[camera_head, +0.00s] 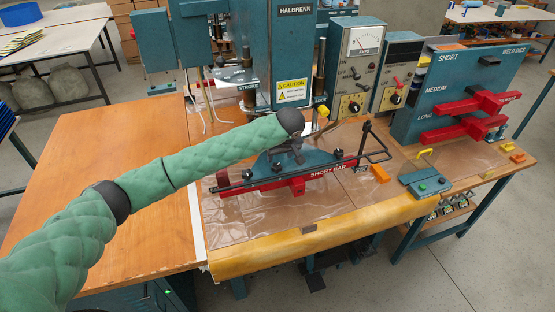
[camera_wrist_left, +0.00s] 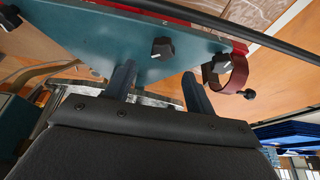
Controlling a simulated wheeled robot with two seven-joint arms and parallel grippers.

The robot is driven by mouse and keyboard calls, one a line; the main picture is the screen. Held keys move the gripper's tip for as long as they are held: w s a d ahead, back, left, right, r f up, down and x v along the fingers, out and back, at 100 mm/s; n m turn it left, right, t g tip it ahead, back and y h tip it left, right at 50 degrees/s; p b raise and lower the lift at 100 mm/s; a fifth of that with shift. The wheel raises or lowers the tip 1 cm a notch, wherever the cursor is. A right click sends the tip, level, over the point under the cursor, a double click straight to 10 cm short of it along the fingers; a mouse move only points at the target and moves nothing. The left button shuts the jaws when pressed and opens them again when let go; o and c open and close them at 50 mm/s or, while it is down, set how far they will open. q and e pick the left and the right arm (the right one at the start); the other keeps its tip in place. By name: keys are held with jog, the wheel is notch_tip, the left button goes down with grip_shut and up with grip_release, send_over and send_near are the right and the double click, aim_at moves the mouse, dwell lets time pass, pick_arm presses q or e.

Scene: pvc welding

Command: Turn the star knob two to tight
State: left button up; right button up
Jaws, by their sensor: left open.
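In the left wrist view, a black star knob (camera_wrist_left: 162,47) sits on a teal plate (camera_wrist_left: 95,35) beside a small mark that looks like a 2. My left gripper (camera_wrist_left: 156,76) is open, its two dark fingers apart, with this knob just beyond and between the fingertips, apparently untouched. Another black knob (camera_wrist_left: 222,64) is to the right, near a red curved part. In the head view, my left gripper (camera_head: 298,158) points down over the middle of the short bar (camera_head: 330,169) and hides the part beneath it. Black knobs (camera_head: 247,173) (camera_head: 338,154) show on either side. The knob's tightness cannot be told.
The teal press (camera_head: 293,60) stands close behind my left gripper. A black handle frame (camera_head: 372,145) rises at the bar's right end. The wooden table (camera_head: 105,160) is clear at left.

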aim_at(277, 166)
pick_arm(q)
jog(key=p+x, duration=0.3)
jog(key=x, duration=0.3)
jog(key=shift+a+f+p, duration=0.1)
jog(key=shift+f+p, duration=0.05)
jog(key=shift+p, duration=0.15)
jog(key=shift+f, duration=0.1)
jog(key=shift+s, duration=0.25)
jog(key=shift+w+f, duration=0.1)
jog(key=shift+w, duration=0.05)
jog(key=c, duration=0.9)
jog(key=shift+c, duration=0.4)
pick_arm(e)
jog(key=r, duration=0.1)
jog(key=s+r, duration=0.1)
jog(key=r, duration=0.1)
jog(key=shift+s+r, duration=0.15)
jog(key=shift+r, duration=0.15)
